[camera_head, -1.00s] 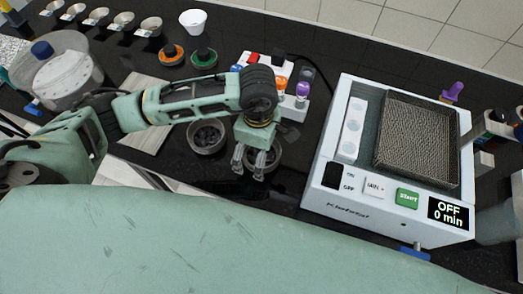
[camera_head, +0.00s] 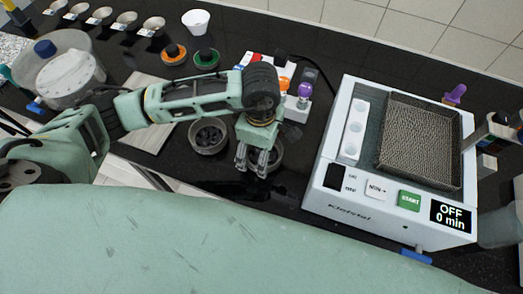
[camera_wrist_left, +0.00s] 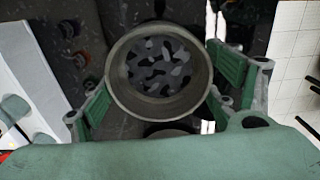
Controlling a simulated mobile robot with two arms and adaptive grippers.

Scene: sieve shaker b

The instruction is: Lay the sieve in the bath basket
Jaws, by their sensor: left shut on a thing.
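The sieve is a round grey cup with a mottled dark floor, seen from above in the left wrist view (camera_wrist_left: 160,78). In the head view it shows partly behind my left gripper (camera_head: 258,164), low over or on the dark counter; I cannot tell whether it touches. My left gripper is shut on the sieve, with green finger pads at both sides of its wall. The bath basket (camera_head: 420,142) is a square brown mesh basket, empty, in the white bath (camera_head: 335,207) at the right. My right gripper is not in view.
A grey bowl (camera_head: 209,138) with dark contents stands just left of my gripper. Orange (camera_head: 173,53) and green (camera_head: 206,58) rings lie farther back. The bath's front panel reads OFF, 0 min.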

